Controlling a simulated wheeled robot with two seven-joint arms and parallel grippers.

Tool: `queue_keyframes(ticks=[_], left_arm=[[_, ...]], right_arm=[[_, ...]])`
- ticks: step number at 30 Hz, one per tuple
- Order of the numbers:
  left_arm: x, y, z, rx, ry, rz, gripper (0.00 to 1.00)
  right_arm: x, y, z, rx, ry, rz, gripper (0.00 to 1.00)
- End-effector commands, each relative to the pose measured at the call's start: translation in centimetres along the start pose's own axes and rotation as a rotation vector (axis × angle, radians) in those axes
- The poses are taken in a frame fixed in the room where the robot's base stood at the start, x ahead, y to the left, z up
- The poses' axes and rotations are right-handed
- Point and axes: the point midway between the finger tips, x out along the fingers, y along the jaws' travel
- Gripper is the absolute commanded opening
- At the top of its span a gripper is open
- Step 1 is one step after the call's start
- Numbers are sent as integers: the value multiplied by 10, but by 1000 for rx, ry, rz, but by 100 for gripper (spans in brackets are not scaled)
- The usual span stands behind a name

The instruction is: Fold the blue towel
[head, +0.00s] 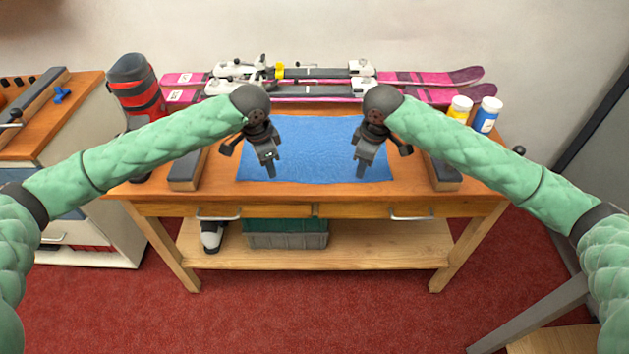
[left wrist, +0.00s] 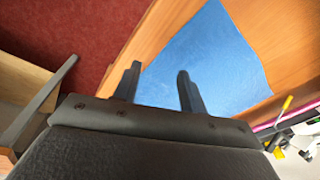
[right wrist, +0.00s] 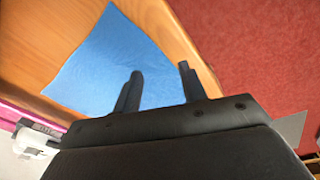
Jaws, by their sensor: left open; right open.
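The blue towel (head: 314,140) lies flat and spread out on the wooden workbench (head: 410,188), with no fold visible. My left gripper (head: 270,174) is open and empty over the left part of the towel. My right gripper (head: 362,172) is open and empty over the right part. In the left wrist view the towel (left wrist: 212,62) shows beyond my two open fingers (left wrist: 158,82). In the right wrist view it (right wrist: 110,62) also shows beyond the open fingers (right wrist: 158,80). My grippers and forearms hide parts of the towel.
Pink skis (head: 430,88) with bindings lie along the bench's back. A black and red boot (head: 136,88) stands back left. A yellow bottle (head: 459,108) and blue bottle (head: 486,115) stand back right. Dark blocks (head: 187,172) (head: 445,176) flank the towel.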

Motion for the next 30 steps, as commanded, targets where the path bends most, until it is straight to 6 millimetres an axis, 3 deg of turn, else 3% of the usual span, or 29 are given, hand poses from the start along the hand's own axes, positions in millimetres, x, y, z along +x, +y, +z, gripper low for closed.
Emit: queue_keyframes(ticks=[1, 6, 14, 20, 30], left_arm=[[-6, -14, 9, -14, -23, 4, 42], [-20, -42, 32, -54, -78, 39, 42], [-29, -59, 49, -90, -110, 66, 42], [-14, -58, 52, -91, -112, 68, 42], [32, -55, 56, -91, -112, 68, 42]], right_arm=[[-6, 13, 7, 6, -22, -4, 42], [-20, 39, 27, 26, -77, -37, 42], [-30, 55, 41, 46, -109, -65, 42], [-15, 54, 43, 47, -111, -68, 42], [31, 51, 48, 48, -111, -67, 42]])
